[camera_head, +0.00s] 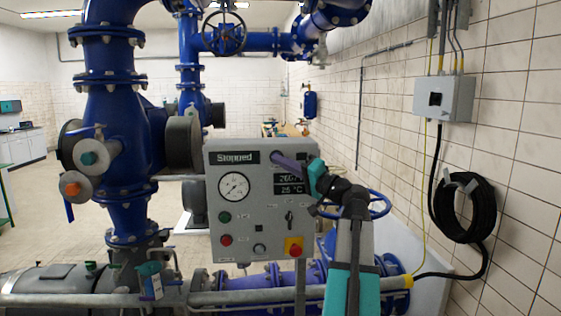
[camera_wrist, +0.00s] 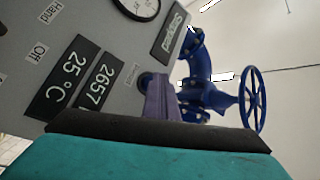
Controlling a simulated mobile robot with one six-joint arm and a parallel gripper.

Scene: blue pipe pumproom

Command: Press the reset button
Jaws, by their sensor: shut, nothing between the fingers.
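The grey control panel (camera_head: 262,185) stands upright in the middle of the head view, and fills the upper left of the wrist view (camera_wrist: 95,30). My gripper (camera_head: 278,157) is shut and empty, its purple-grey fingers pointing at the panel's upper part, right of the "Stopped" display. In the wrist view the fingertips (camera_wrist: 158,84) are beside a small dark round button (camera_wrist: 145,78) with a small label that I cannot read clearly. The fingers partly cover it, and I cannot tell whether they touch. No label legibly reads reset.
The panel also has a gauge (camera_head: 233,186), a green button (camera_head: 225,217), a red button (camera_head: 226,240), a selector switch (camera_head: 289,217) and an emergency stop (camera_head: 294,248). A blue handwheel (camera_head: 368,207) is close to my arm. Blue pipes (camera_head: 125,130) stand at left.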

